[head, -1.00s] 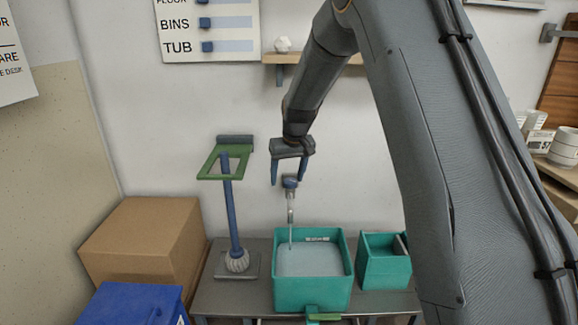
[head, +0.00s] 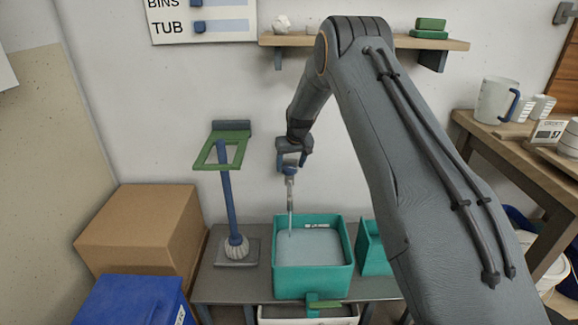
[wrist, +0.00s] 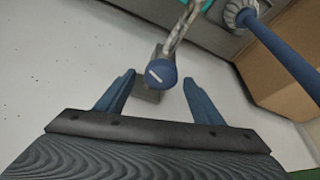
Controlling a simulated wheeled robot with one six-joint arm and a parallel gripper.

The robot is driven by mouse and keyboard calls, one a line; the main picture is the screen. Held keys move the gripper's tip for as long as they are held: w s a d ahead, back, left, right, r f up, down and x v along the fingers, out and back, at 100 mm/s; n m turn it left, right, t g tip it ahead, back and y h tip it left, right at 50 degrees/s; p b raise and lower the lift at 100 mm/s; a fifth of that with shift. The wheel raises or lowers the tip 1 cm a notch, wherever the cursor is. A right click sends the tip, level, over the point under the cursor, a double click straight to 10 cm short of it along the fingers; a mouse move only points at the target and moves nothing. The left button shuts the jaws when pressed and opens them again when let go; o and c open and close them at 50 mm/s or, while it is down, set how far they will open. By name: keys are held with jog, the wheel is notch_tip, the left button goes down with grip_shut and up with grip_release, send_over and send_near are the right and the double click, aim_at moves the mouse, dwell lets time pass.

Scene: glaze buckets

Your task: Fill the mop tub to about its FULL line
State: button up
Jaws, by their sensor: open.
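The mop tub (head: 312,283) is a teal square tub on the grey bench, holding pale water (head: 312,245). A small white marking (head: 316,226) shows on its inner back wall just above the water; its lettering is too small to read. The wall tap (head: 290,180) stands over the tub's back left, and a thin stream falls from it into the water. My gripper (head: 292,155) is at the tap's blue knob (wrist: 161,73). In the wrist view the open jaws (wrist: 159,78) have a finger on either side of the knob, with gaps.
A mop (head: 228,200) stands on the bench left of the tub, under a green frame (head: 222,152). A second teal container (head: 373,250) is at the right, partly behind my arm. A cardboard box (head: 140,230) and blue bin (head: 130,300) stand at the left.

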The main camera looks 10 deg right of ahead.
jog(key=shift+w+f, duration=0.15)
jog(key=shift+f, duration=0.25)
jog(key=shift+a, duration=0.1)
jog(key=shift+c, duration=0.5)
